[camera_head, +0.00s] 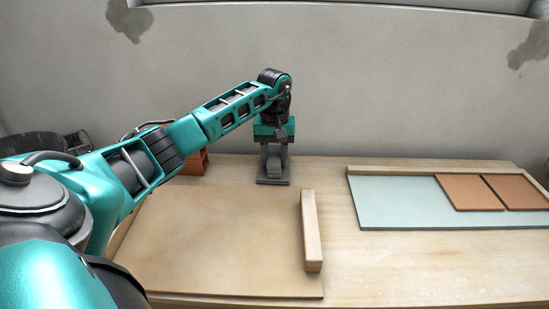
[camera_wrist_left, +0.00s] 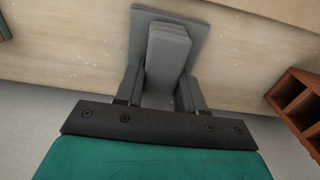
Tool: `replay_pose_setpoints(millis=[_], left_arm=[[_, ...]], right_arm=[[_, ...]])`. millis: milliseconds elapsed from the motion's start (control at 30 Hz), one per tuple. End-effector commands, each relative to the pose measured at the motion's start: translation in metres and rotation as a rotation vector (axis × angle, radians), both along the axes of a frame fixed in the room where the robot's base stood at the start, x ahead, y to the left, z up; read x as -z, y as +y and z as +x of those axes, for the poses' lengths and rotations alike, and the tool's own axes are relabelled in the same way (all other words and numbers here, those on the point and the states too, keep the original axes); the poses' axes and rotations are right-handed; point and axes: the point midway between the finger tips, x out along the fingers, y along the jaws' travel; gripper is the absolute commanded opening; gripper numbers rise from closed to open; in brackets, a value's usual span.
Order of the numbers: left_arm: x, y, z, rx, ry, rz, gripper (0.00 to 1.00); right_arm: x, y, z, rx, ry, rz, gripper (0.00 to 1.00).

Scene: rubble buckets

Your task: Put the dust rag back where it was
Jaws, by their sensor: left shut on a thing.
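The dust rag looks like a grey folded, layered pad; it shows in the left wrist view (camera_wrist_left: 168,55) and small in the head view (camera_head: 273,166). My left gripper (camera_head: 273,170) points down at the back of the table and is shut on the rag, with one finger on each side of it (camera_wrist_left: 163,85). A flat grey square (camera_head: 273,182) lies on the table right under the rag, and it also shows in the left wrist view (camera_wrist_left: 195,20). I cannot tell whether the rag touches it. My right gripper is not in view.
A tan board (camera_head: 220,240) with a wooden bar (camera_head: 311,230) at its right lies in front. A pale green board (camera_head: 400,205) with orange-brown tiles (camera_head: 470,193) is at the right. A hollow orange brick (camera_wrist_left: 298,100) stands beside the gripper. Black buckets (camera_head: 35,145) stand far left.

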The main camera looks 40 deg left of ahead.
Motion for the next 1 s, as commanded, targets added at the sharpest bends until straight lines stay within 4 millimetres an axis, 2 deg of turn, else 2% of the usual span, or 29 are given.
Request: replay_pose_setpoints(millis=[333,367,600,867,1000], left_arm=[[0.004,0.000,0.001,0.000,-0.002,0.001,0.04],[0.004,0.000,0.001,-0.001,-0.002,0.001,0.39],[0.003,0.000,0.000,0.000,-0.002,0.001,0.62],[0.002,0.000,0.001,0.000,-0.003,0.000,0.64],[-0.011,0.001,0.001,0.000,-0.004,0.001,0.64]], right_arm=[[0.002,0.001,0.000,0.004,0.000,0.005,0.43],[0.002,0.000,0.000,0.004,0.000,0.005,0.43],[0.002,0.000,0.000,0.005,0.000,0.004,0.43],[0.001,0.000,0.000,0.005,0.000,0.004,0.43],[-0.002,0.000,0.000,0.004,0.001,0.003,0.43]])
